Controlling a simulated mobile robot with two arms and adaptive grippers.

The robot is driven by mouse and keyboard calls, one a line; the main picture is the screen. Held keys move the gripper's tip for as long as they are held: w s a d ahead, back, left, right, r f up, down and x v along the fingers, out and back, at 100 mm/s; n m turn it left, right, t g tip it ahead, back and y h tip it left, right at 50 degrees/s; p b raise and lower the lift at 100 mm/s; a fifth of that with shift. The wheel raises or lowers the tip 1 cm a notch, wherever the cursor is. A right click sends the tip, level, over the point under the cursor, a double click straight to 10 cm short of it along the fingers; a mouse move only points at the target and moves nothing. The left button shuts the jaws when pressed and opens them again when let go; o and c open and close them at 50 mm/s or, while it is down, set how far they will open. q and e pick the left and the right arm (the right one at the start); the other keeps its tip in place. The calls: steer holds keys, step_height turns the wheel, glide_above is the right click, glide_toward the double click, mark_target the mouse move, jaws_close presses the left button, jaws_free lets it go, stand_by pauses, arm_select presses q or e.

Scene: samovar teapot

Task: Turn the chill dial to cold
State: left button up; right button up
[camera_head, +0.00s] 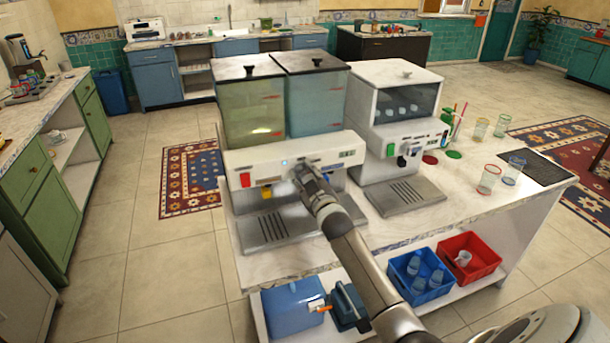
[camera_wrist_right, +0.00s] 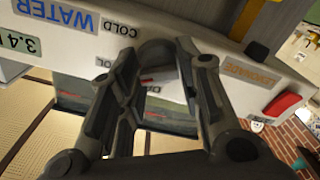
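The drink dispenser (camera_head: 230,158) with two clear tanks stands on the left end of the counter. My right gripper (camera_head: 304,176) reaches its white front panel, between the yellow tap and the small display. In the right wrist view, the dark round chill dial (camera_wrist_right: 158,56) sits between the two fingertips of my right gripper (camera_wrist_right: 158,72). The fingers flank it closely and appear to press on its sides. A "COLD" label (camera_wrist_right: 118,27) shows beside it, and another label is partly covered by a finger. My left gripper is not in view.
A second white dispenser (camera_head: 385,165) stands close on the right. Glasses (camera_head: 489,179) are on the counter's right part. Blue (camera_head: 402,283) and red (camera_head: 486,258) crates sit on the shelf below.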

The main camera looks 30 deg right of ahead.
steer(key=c, duration=0.5)
steer(key=shift+o, duration=0.2)
steer(key=m, duration=0.5)
steer(key=shift+m+p, duration=0.3)
steer(key=shift+m, duration=0.1)
steer(key=m, duration=0.6)
steer(key=shift+d, duration=0.15)
steer(key=o, duration=1)
